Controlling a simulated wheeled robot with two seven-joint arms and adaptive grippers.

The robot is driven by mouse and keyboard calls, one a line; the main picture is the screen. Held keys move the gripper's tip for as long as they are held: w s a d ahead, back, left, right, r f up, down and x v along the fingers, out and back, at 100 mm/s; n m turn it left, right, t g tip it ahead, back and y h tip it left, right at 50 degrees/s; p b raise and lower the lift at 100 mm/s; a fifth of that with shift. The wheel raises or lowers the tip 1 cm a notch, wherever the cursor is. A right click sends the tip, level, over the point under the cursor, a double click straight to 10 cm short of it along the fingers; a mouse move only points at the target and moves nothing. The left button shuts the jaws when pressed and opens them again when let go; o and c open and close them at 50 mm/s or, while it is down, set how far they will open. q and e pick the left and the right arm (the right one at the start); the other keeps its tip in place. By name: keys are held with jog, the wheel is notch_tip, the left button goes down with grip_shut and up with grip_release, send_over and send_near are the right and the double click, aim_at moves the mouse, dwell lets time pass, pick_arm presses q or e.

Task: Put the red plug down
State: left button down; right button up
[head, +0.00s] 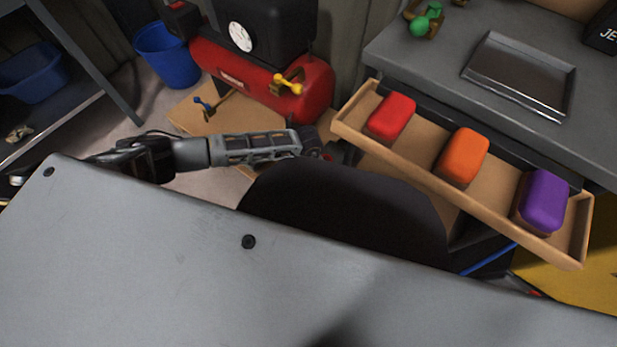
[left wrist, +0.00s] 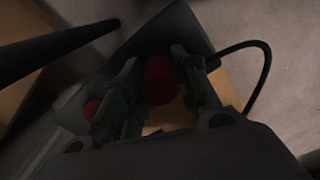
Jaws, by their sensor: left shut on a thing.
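The red plug (left wrist: 160,80) is between the fingers of my left gripper (left wrist: 152,92) in the dark left wrist view. A second red round part shows left of the fingers, probably the plug's other end. In the head view my left gripper (head: 318,148) is at the picture's middle, above the floor area in front of the red tank. Only a sliver of red (head: 328,156) shows at its tip; the gripper hides the rest of the plug. My right gripper is not in view.
An open wooden drawer (head: 408,165) holds red, orange and purple blocks. The grey bench (head: 420,55) bears a metal tray (head: 520,72) and a green plug (head: 428,20). Yellow (head: 288,84) and blue (head: 203,105) plugs are near the red tank (head: 235,82). A blue bucket (head: 168,58) stands behind.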

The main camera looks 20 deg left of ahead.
pick_arm(q)
jog(key=shift+f, duration=0.35)
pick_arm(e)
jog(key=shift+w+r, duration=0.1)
pick_arm(q)
jog(key=c, duration=1.1)
grip_release()
jog(key=shift+r, duration=0.1)
jog(key=shift+r, duration=0.7)
jog(key=shift+r+p, duration=1.25)
jog(key=shift+r, duration=0.75)
notch_tip(320, 180, up, 6)
jog(key=p, duration=0.2)
jog(key=shift+r+p, duration=0.25)
jog(key=shift+p, duration=0.15)
jog(key=shift+r, duration=0.3)
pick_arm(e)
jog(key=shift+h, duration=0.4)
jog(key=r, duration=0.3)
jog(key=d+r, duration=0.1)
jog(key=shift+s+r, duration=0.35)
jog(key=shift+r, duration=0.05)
